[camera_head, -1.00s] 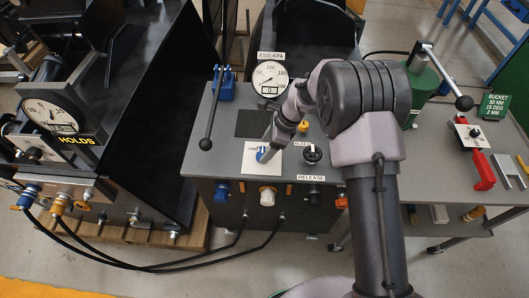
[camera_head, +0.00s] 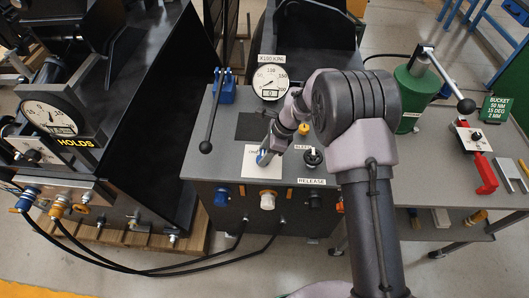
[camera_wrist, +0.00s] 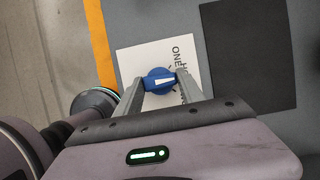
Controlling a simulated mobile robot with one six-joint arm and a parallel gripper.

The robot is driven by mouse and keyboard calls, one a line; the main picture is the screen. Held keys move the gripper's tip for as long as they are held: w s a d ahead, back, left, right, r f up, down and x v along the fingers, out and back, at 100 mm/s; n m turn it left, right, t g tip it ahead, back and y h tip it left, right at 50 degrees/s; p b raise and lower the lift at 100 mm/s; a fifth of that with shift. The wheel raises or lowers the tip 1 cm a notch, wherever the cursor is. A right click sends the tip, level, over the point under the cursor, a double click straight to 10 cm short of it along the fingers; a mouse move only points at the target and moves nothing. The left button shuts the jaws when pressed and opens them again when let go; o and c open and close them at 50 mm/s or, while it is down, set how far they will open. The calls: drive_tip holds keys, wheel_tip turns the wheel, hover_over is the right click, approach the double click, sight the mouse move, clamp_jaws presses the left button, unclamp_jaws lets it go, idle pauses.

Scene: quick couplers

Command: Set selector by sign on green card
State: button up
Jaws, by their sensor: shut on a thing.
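The selector is a blue knob (camera_wrist: 158,80) with a white pointer mark on a white label plate (camera_wrist: 187,52). The plate's lettering is turned sideways and partly hidden. My gripper (camera_wrist: 160,84) is shut on the knob, one finger at each side of it. In the head view my gripper (camera_head: 265,157) is at the white plate (camera_head: 250,160) on the front left of the grey bench top, and my arm covers much of the knob.
A black lever (camera_head: 211,115) stands left of the plate, with a round gauge (camera_head: 270,82) behind. A black knob (camera_head: 313,156) is close on the right, above the "RELEASE" label. A green cylinder (camera_head: 412,95) and a red-handled tool (camera_head: 482,165) are farther right.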

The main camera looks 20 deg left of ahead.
drive_tip(key=n, duration=0.2)
drive_tip(key=n+g+p, duration=0.1)
drive_tip(key=n, duration=0.1)
drive_tip(key=shift+w+a+n+g+h, duration=0.15)
drive_tip(key=shift+n+g+h, duration=0.15)
drive_tip(key=shift+n, duration=0.1)
drive_tip(key=shift+n+g+h, duration=0.6)
drive_tip(key=shift+n, duration=1.2)
drive_tip(key=o, duration=1.4)
drive_tip(key=shift+c, duration=0.2)
drive_tip(key=p+v, duration=0.5)
drive_tip(key=v, duration=1.2)
drive_tip(key=shift+r, duration=0.25)
